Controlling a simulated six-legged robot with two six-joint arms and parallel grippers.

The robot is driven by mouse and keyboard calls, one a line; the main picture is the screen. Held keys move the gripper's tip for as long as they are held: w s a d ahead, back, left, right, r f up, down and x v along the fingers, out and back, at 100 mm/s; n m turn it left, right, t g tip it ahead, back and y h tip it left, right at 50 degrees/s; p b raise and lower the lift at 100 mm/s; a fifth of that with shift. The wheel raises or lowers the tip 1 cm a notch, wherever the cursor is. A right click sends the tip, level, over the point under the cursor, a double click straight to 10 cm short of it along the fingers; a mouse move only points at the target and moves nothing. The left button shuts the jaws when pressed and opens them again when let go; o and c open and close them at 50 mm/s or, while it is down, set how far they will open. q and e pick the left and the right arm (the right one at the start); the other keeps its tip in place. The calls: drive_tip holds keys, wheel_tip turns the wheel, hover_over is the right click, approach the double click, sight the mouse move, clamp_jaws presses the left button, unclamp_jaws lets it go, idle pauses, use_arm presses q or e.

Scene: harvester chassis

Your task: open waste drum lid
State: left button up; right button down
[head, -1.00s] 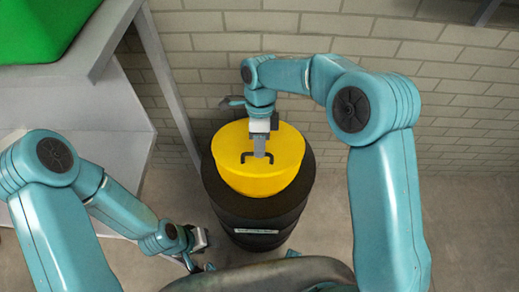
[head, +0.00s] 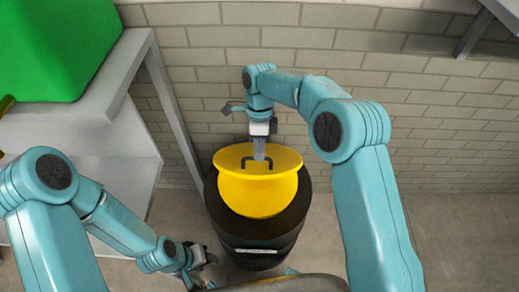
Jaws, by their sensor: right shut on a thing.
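The waste drum (head: 258,243) is a black barrel standing on the floor in the middle of the head view. Its yellow lid (head: 258,195) sits at the top and looks tilted, with its far side raised. A dark handle (head: 269,160) is on the lid. My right gripper (head: 259,156) points down at the lid and is shut on the handle, whose middle it hides. My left gripper (head: 204,262) is low beside the drum's left side, apart from the lid; its fingers are too small to read.
A grey bench or shelf (head: 95,95) stands at the left with a green bin (head: 60,45) on it. A brick wall (head: 340,45) is close behind the drum. The floor (head: 460,240) to the right is clear.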

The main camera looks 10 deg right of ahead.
drive_tip(key=c, duration=1.4)
unclamp_jaws()
drive_tip(key=shift+w+d+f, duration=0.2)
drive_tip(key=shift+w+f, duration=0.2)
drive_tip(key=shift+w, duration=0.05)
drive_tip(key=shift+o, duration=1.2)
drive_tip(key=shift+w+f, duration=0.3)
drive_tip(key=shift+w, duration=0.2)
drive_tip(key=shift+s+r, duration=0.35)
drive_tip(key=shift+s, duration=0.1)
drive_tip(key=shift+w+f, duration=0.15)
drive_tip(key=shift+w, duration=0.1)
drive_tip(key=shift+s, duration=0.2)
use_arm(q)
drive_tip(key=shift+w+f, duration=0.15)
drive_tip(key=shift+w, duration=0.1)
use_arm(e)
drive_tip(key=shift+w, duration=0.1)
